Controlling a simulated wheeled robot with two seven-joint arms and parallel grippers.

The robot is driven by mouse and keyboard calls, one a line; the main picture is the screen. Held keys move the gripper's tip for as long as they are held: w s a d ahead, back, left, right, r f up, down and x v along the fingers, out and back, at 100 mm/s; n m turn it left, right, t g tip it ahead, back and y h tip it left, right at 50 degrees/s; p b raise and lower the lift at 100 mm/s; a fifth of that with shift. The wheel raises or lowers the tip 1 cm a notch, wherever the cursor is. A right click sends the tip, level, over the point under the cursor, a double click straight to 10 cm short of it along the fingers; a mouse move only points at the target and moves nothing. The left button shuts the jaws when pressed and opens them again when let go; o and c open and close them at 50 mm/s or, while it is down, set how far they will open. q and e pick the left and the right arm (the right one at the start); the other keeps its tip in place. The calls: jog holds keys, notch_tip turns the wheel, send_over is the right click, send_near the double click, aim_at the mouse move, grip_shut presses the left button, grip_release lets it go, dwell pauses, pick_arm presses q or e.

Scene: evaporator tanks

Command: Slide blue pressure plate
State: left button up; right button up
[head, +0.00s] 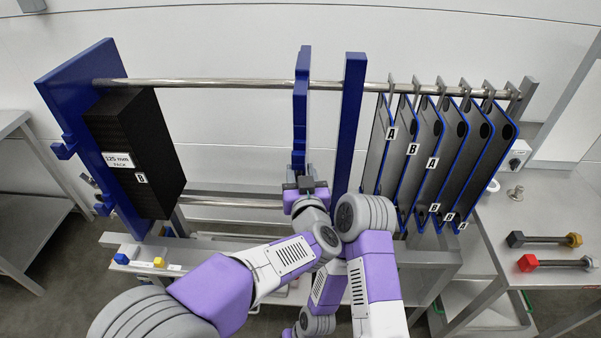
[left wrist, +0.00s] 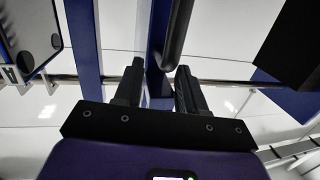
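The blue pressure plate (head: 300,110) hangs edge-on from the upper steel rail in the middle of the frame. My left gripper (head: 306,182) is at its lower part in the head view. In the left wrist view my left gripper (left wrist: 158,72) has its fingers spread. A dark rounded bar (left wrist: 177,35), apparently the plate's handle, reaches down between the fingertips, beside a blue upright edge. A gap shows on one side of it; I cannot tell whether a finger touches it. My right arm is in front of the rack, but its gripper is not visible.
A black pack (head: 135,150) marked B hangs by the blue end plate (head: 75,130) at left. A fixed-looking blue upright (head: 350,120) stands right of the plate; several blue-edged plates (head: 440,150) hang beyond. The rail between pack and plate is clear. Bolts (head: 545,240) lie right.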

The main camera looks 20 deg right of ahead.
aim_at(302, 160)
pick_arm(q)
jog(key=shift+t, duration=0.6)
notch_tip(302, 160, up, 5)
jog(key=shift+w+d+f, duration=0.1)
jog(key=shift+w+f, duration=0.05)
jog(key=shift+f, duration=0.05)
jog(key=f, duration=0.2)
jog(key=f+g, duration=0.1)
jog(key=shift+s+f, duration=0.25)
jog(key=shift+f, duration=0.05)
jog(key=v, duration=0.9)
jog(key=shift+s+f, duration=0.15)
jog(key=shift+f, duration=0.6)
jog(key=shift+d, duration=0.15)
jog(key=shift+f, duration=0.15)
